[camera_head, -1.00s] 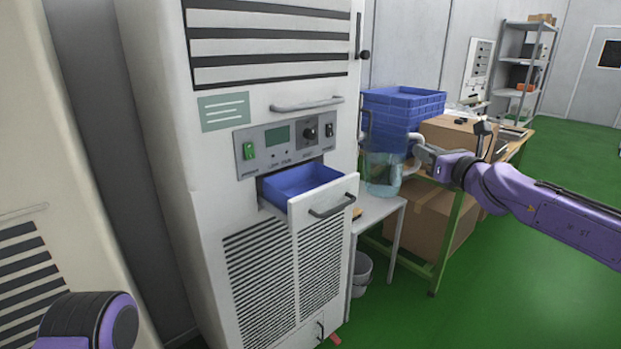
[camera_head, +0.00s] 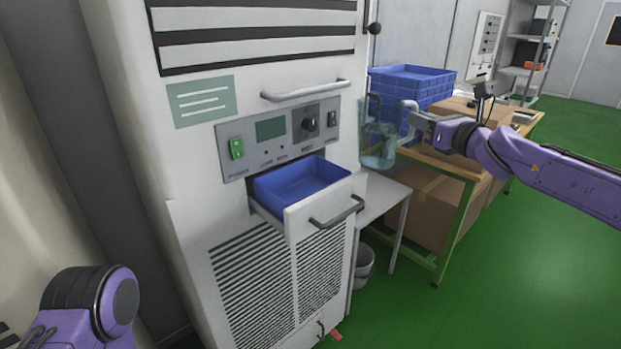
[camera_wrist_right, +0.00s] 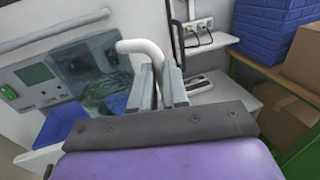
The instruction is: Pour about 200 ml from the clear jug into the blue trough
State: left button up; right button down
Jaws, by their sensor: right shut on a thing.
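The clear jug (camera_head: 377,150) is roughly upright in the air, just right of the white cabinet's front edge. Its lower part looks bluish, but I cannot read the liquid level. My right gripper (camera_head: 415,117) is shut on the jug's pale handle. In the right wrist view, the gripper (camera_wrist_right: 163,84) holds the handle (camera_wrist_right: 148,50), with the jug (camera_wrist_right: 100,85) beyond it to the left. The blue trough (camera_head: 301,184) sits in the cabinet's pulled-out drawer, left of and lower than the jug. My left arm shows at lower left; its gripper is out of view.
The cabinet (camera_head: 190,150) has a bar handle (camera_head: 305,90) and control panel (camera_head: 279,137) above the open drawer (camera_head: 325,213). A small white table (camera_head: 385,192) stands below the jug. Blue crates (camera_head: 420,85) and cardboard boxes (camera_head: 420,205) are at right. Green floor is clear at right.

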aim_at(413, 106)
jog(key=r+n+p, duration=0.1)
jog(key=a+r+p, duration=0.1)
jog(key=p, duration=0.1)
jog(key=shift+s+a+r+n, duration=0.1)
jog(key=shift+s+r+n, duration=0.1)
jog(key=shift+r+n, duration=0.2)
jog(key=s+a+r+n+g+h+p, duration=0.1)
jog(key=a+r+n+p, duration=0.2)
jog(key=a+n, duration=0.3)
jog(key=shift+a+r+p, duration=0.15)
jog(key=shift+a+p, duration=0.2)
jog(key=shift+s+a+n+g+h, duration=0.15)
jog(key=shift+a+n+g+h, duration=0.15)
jog(key=shift+a+n+h, duration=0.5)
jog(key=shift+d, duration=0.1)
jog(key=shift+a+n, duration=0.2)
jog(key=shift+n, duration=0.1)
jog(key=shift+s+a+f+n, duration=0.1)
jog(key=shift+a+f+n, duration=0.4)
jog(key=shift+f, duration=0.15)
dwell(1.5)
